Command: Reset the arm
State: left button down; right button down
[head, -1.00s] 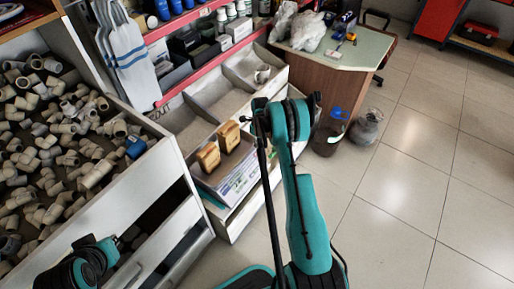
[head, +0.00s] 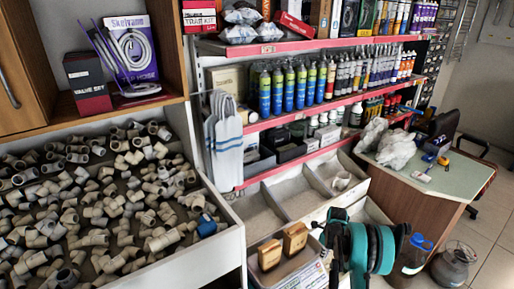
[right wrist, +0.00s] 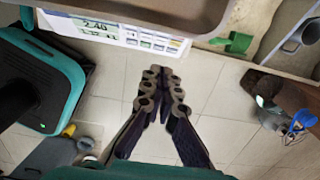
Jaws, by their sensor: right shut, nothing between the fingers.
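My right arm (head: 372,248) stands at the bottom right of the head view, in front of the drawer unit. Its teal link covers part of the space between the drawers and the desk. In the right wrist view my right gripper (right wrist: 161,85) has its fingers together, with nothing between them, above the tiled floor. My left gripper is not in either view now.
A drawer of grey pipe fittings (head: 100,200) fills the left. Stocked shelves (head: 310,95) stand behind.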

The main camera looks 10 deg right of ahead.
jog(key=s+a+r+n+t, duration=0.15)
jog(key=a+r+n, duration=0.3)
jog(key=r, duration=0.45)
jog(key=s+a+r+n, duration=0.3)
jog(key=a+r+n, duration=0.15)
jog(key=r, duration=0.35)
jog(key=s+a+r+n+t, duration=0.1)
jog(key=s+a+r+n, duration=0.3)
jog(key=r, duration=0.5)
jog(key=s+a+r+n+t, duration=0.2)
jog(key=s+a+n, duration=0.3)
jog(key=s+n, duration=0.4)
jog(key=s+a+r+n+t, duration=0.2)
jog(key=s+a+n, duration=0.3)
jog(key=s+n, duration=0.4)
jog(key=shift+s+a+r, duration=0.4)
jog(key=shift+s+r, duration=0.05)
jog(key=shift+s, duration=0.35)
